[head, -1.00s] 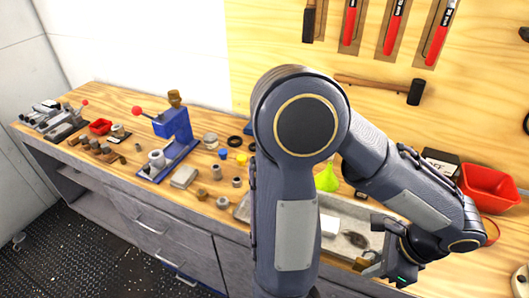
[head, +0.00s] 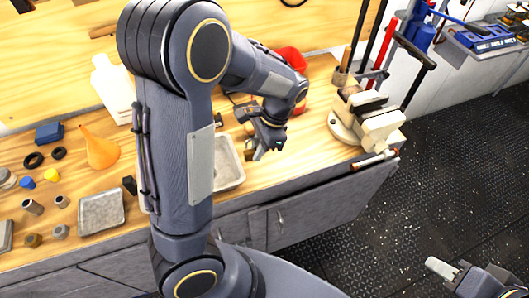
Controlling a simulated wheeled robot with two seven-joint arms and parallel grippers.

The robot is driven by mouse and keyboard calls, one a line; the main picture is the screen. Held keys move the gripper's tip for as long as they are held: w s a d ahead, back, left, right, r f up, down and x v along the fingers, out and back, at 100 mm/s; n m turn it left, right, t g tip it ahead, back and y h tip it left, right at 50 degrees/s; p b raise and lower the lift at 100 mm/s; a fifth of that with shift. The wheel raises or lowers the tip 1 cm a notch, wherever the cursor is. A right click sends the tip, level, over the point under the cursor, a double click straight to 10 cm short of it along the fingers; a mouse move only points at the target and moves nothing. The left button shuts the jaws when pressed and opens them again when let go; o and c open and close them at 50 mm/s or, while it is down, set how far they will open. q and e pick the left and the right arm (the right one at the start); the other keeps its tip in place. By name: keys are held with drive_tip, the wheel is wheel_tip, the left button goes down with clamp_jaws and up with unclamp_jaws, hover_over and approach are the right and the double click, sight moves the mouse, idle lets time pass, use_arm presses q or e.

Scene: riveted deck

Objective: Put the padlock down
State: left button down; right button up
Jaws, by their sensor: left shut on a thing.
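My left gripper (head: 262,150) is over the workbench (head: 312,135), beside the right end of a grey metal tray (head: 232,184). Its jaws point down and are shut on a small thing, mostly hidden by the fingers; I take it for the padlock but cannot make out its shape. I cannot tell whether it touches the bench. My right gripper (head: 448,272) shows only partly at the bottom right, over the dark floor and away from the bench; its jaw state is unclear.
A bench vise (head: 366,122) stands at the bench's right end. A red bin (head: 291,60) is behind my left gripper. An orange funnel (head: 99,150), a white bottle (head: 112,88) and a small tray (head: 101,212) are left of my arm. Bare wood lies between gripper and vise.

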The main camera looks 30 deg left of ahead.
use_arm(q)
hover_over(262, 164)
drive_tip(key=f, duration=0.5)
drive_tip(key=shift+w+d+f+p, duration=0.15)
drive_tip(key=shift+w+d+p, duration=0.15)
drive_tip(key=shift+w, duration=0.1)
drive_tip(key=shift+w+f, duration=0.1)
drive_tip(key=shift+f, duration=1.55)
drive_tip(key=shift+f, duration=0.1)
drive_tip(key=c, duration=1.4)
unclamp_jaws()
